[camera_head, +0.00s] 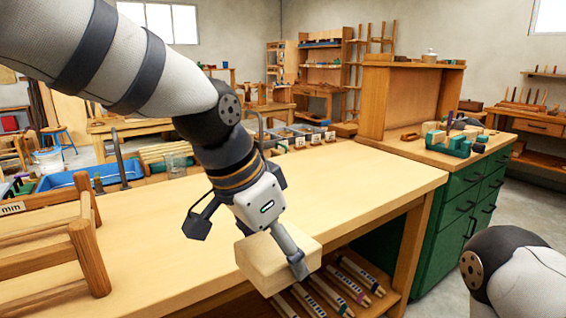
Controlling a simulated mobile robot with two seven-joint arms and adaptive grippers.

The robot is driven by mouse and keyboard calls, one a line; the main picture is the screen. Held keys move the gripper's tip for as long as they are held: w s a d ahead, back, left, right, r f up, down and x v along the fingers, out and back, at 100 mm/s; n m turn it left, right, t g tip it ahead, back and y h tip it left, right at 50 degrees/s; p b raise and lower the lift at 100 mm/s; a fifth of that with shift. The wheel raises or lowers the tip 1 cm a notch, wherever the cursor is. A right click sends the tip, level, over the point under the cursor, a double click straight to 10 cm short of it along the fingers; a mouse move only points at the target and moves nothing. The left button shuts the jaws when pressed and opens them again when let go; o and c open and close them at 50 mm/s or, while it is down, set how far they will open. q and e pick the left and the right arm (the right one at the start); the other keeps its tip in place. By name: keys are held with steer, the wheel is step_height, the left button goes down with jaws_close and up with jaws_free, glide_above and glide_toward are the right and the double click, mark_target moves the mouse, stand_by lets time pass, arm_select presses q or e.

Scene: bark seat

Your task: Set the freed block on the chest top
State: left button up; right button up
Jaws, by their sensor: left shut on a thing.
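A pale wooden block (262,264) is held by my left gripper (288,250) over the front right part of the workbench. One finger lies against the block's right side; the other finger's contact is hidden. The block hangs near the bench's front edge, and I cannot tell whether its underside touches the bench. The chest (462,208) is green with dark handles and has a wooden top (398,149). It stands right of and behind the bench, apart from the block. My right arm shows at the lower right; its gripper is out of view.
A green vise-like tool (450,143) and small wooden pieces sit on the chest top. An upright wooden hutch (402,95) stands at its back. A wooden frame (85,245) is at the bench's left. Several marked rods (345,285) lie on the shelf below.

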arm_select(q)
steer(key=s+a+f+n+t+y, duration=0.1)
steer(key=a+f+n, duration=0.4)
steer(key=a, duration=0.3)
steer(key=s+a+f+n+t+y, duration=0.1)
steer(key=a+f+n+y, duration=0.1)
steer(key=a+f+n, duration=0.3)
steer(key=a+f, duration=0.1)
steer(key=a, duration=0.3)
steer(key=shift+s+f+n+y, duration=0.15)
steer(key=shift+f+n+y, duration=0.1)
steer(key=shift+n+y, duration=0.05)
